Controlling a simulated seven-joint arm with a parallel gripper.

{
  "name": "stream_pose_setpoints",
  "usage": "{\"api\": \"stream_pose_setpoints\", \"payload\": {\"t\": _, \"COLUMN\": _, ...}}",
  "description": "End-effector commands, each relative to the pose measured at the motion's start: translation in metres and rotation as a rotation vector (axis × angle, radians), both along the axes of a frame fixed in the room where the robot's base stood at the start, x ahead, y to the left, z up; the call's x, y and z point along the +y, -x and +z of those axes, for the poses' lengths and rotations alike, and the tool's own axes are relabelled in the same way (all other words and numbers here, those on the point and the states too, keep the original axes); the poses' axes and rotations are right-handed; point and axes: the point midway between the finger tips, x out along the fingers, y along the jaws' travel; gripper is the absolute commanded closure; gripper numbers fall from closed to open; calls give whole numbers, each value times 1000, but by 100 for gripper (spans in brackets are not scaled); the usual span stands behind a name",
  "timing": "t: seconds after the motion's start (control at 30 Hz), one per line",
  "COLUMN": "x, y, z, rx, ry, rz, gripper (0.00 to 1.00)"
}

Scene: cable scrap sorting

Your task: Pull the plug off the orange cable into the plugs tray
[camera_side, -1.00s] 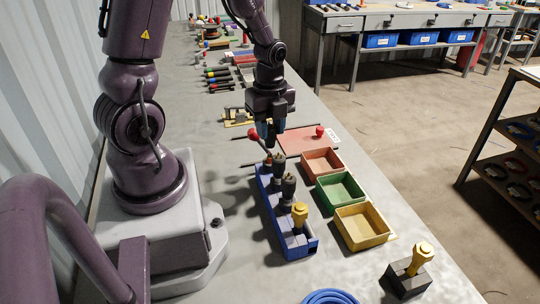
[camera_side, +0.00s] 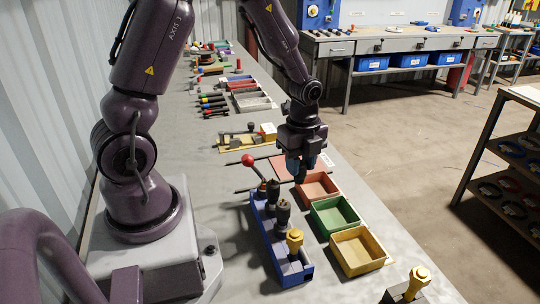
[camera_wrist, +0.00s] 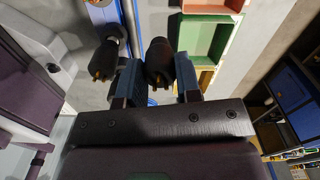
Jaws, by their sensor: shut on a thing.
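My gripper (camera_side: 302,172) is beside the left, far edge of the red tray (camera_side: 334,192), above the bench. In the wrist view my gripper (camera_wrist: 157,78) is shut on a black plug (camera_wrist: 158,55) with brass-coloured pins. The orange cable cannot be made out. A black plug-like piece (camera_wrist: 104,58) also shows left of my gripper in the wrist view. I cannot tell which tray is for plugs.
A green tray (camera_side: 352,209) and a yellow tray (camera_side: 382,250) stand in line nearer the camera. A yellow piece on a dark block (camera_side: 418,280) is at the front. A salmon mat (camera_side: 281,167) lies behind my gripper.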

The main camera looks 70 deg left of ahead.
Motion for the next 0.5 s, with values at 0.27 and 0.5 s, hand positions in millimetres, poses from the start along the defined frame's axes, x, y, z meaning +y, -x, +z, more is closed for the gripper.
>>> {"api": "stream_pose_setpoints", "payload": {"t": 0.27, "x": -94, "y": -61, "z": -44, "rx": 4, "ry": 1, "rz": -8, "gripper": 97}}
{"api": "stream_pose_setpoints", "payload": {"t": 0.5, "x": -134, "y": -75, "z": -63, "rx": 3, "ry": -1, "rz": 0, "gripper": 97}}
